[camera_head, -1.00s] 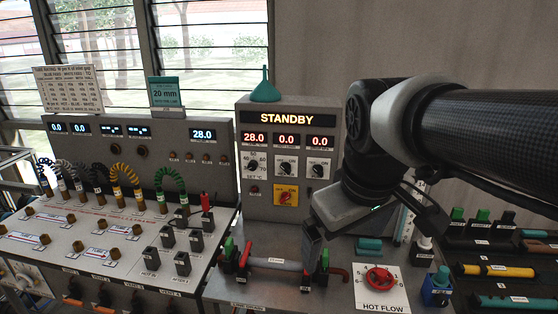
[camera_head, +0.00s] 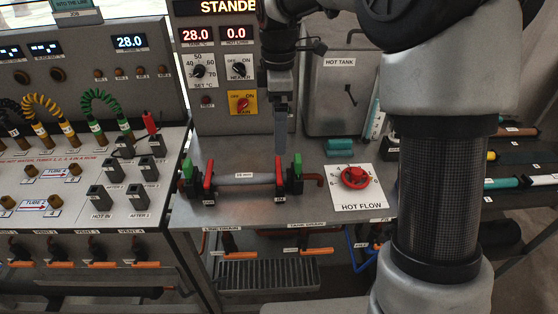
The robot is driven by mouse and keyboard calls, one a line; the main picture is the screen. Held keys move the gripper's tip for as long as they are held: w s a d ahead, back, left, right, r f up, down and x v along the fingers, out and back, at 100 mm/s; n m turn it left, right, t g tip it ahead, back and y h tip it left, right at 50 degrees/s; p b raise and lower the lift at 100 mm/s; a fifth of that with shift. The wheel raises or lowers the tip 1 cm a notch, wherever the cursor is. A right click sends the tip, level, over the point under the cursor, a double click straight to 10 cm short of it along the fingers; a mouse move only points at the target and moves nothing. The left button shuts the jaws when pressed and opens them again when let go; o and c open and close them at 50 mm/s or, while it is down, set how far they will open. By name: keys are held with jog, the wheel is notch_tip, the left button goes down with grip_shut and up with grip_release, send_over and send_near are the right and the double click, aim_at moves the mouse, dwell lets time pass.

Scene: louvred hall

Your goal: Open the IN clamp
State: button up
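A grey tube (camera_head: 240,179) lies between two clamps on the metal bench.
The red HOT FLOW knob (camera_head: 354,177) sits right of the clamps, with a teal block (camera_head: 339,145) behind it. The HOT TANK (camera_head: 340,90) and the control box (camera_head: 215,70) stand behind. Orange-handled drain valves (camera_head: 310,251) are below the bench edge. My arm covers the right side.

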aim_at(279, 168)
notch_tip(279, 168, down, 13)
jog(key=shift+f+b, duration=0.1)
jog(key=shift+b, duration=0.5)
jog(key=c, duration=1.5)
